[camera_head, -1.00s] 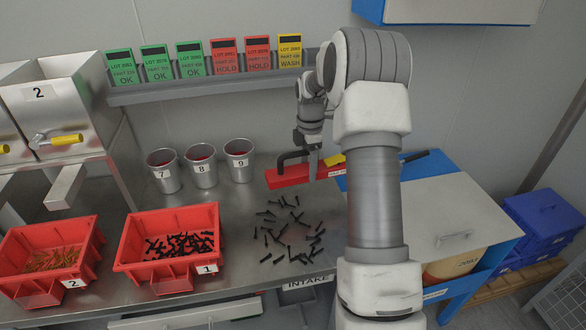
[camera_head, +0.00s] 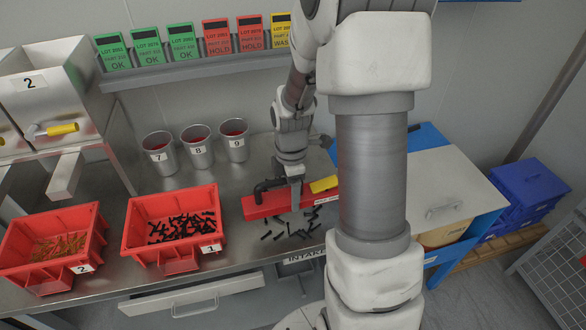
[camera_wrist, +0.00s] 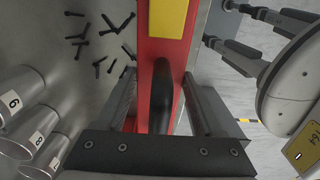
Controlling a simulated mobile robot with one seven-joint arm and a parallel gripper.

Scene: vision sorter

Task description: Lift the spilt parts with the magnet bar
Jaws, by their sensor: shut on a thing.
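The magnet bar is a long red bar (camera_head: 256,208) with a black handle (camera_head: 266,187) and a yellow patch (camera_head: 324,184) near its right end. My gripper (camera_head: 294,190) is shut on the handle, which shows between the fingers in the wrist view (camera_wrist: 161,95). The bar lies low across the spilt black parts (camera_head: 281,235) and hides some of them. I cannot tell whether it touches them or the bench. Several loose parts (camera_wrist: 96,42) also show beside the bar in the wrist view.
Red bins numbered 2 (camera_head: 30,262) and 1 (camera_head: 150,254) stand left on the steel bench (camera_head: 235,250). Metal cups 7 (camera_head: 160,158), 8 (camera_head: 197,150) and 9 (camera_head: 235,144) stand behind. A blue-edged white cabinet (camera_head: 440,180) is at right.

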